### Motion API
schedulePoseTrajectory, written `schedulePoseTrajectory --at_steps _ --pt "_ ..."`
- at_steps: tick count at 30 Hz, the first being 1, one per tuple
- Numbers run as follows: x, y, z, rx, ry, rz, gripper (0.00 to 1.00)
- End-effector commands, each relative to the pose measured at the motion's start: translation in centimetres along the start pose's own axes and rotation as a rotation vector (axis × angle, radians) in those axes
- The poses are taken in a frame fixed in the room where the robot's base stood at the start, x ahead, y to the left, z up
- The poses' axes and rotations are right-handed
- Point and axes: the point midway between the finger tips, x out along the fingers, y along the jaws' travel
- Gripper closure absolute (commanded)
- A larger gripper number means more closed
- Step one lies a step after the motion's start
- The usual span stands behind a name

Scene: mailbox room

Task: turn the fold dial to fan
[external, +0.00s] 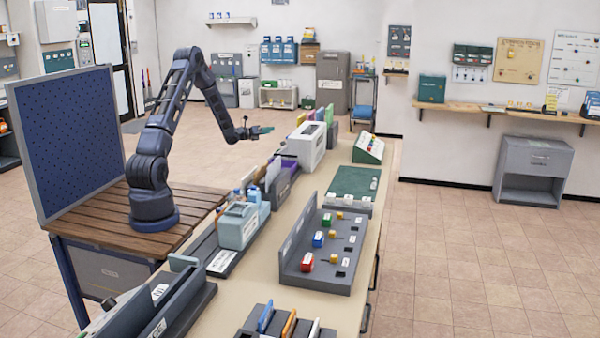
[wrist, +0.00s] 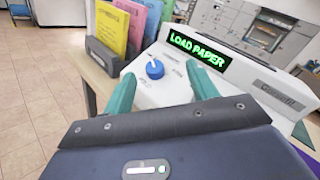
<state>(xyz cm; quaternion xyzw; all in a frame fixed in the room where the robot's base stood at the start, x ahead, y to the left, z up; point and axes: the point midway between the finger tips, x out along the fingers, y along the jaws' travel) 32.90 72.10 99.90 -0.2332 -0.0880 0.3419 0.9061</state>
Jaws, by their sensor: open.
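The fold dial is a blue round knob (wrist: 155,69) on the front of a white machine (wrist: 175,90) in the wrist view. The machine's lit green display (wrist: 196,49) reads "LOAD PAPER". The same white machine appears to stand on the long counter in the external view (external: 306,147). My gripper (wrist: 157,88) is open, its two teal fingers apart, pointing toward the dial with one on either side of it in the picture. I cannot tell whether they touch it. The gripper also shows in the external view (external: 264,130). Any fold labels around the dial are unreadable.
In the external view, the long counter (external: 377,230) also carries a light blue box (external: 237,226) and a grey tray of coloured blocks (external: 325,283). Open floor lies right of the counter.

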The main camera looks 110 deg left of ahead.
Motion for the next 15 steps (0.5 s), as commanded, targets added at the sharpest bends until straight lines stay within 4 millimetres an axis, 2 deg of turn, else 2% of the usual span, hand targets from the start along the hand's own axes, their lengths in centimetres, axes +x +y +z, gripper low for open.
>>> schedulePoseTrajectory --at_steps 1,3,6,11,15 --pt "0.0 0.8 -1.4 -0.005 0.002 0.002 0.42" --pt "0.0 1.5 -2.6 -0.003 0.001 0.001 0.42" --pt "0.0 2.1 -3.7 -0.001 0.0 0.001 0.42" --pt "0.5 2.3 -4.2 0.001 0.0 -0.001 0.42" --pt "2.1 2.3 -4.2 0.002 0.0 -0.001 0.42"
